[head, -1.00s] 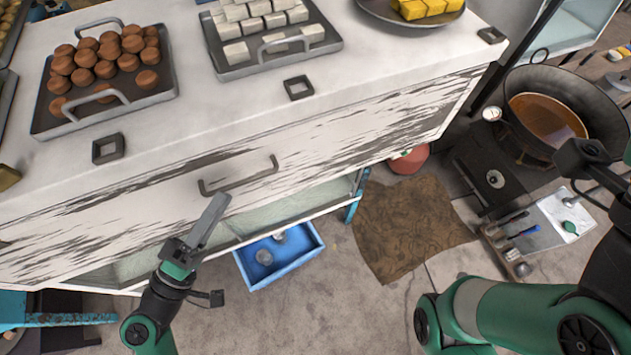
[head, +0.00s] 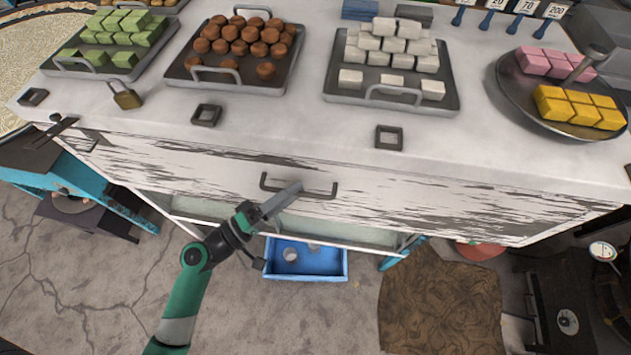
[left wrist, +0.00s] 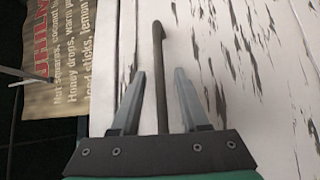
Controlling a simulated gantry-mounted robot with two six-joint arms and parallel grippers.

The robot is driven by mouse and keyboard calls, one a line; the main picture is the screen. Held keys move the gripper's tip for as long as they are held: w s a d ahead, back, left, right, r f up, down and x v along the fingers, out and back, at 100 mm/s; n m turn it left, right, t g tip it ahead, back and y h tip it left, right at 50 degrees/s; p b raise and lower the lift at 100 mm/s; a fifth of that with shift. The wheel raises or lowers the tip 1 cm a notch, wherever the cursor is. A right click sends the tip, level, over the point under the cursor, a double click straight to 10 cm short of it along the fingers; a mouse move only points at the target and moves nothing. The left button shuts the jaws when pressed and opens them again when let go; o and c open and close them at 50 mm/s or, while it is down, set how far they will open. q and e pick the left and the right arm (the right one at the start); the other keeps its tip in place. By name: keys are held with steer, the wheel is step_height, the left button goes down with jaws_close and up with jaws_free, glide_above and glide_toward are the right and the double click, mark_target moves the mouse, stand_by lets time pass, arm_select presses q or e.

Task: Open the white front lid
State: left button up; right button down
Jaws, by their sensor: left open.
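The white front lid (head: 225,165) is the worn, flaking panel on the front of the sweets counter, and it looks closed. Its dark bar handle (head: 325,196) sits near the middle of the panel. My left gripper (head: 292,192) is at the handle's left half and covers part of it. In the left wrist view, the left gripper (left wrist: 160,100) is open, with the handle (left wrist: 160,72) running between its two fingers and a gap on each side. I cannot tell whether a finger touches the panel. My right gripper is out of view.
Trays of green (head: 125,40), brown (head: 265,75) and white sweets (head: 345,98) stand on the counter top. A blue bin (head: 325,275) and brown mat (head: 440,305) lie below. A lettered paper (left wrist: 65,60) shows in the left wrist view.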

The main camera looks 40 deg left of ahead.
arm_select(q)
steer(key=shift+w+d, duration=0.1)
steer(key=shift+w, duration=0.35)
steer(key=shift+s, duration=0.1)
steer(key=shift+s, duration=0.1)
jaws_close()
stand_by(1.0)
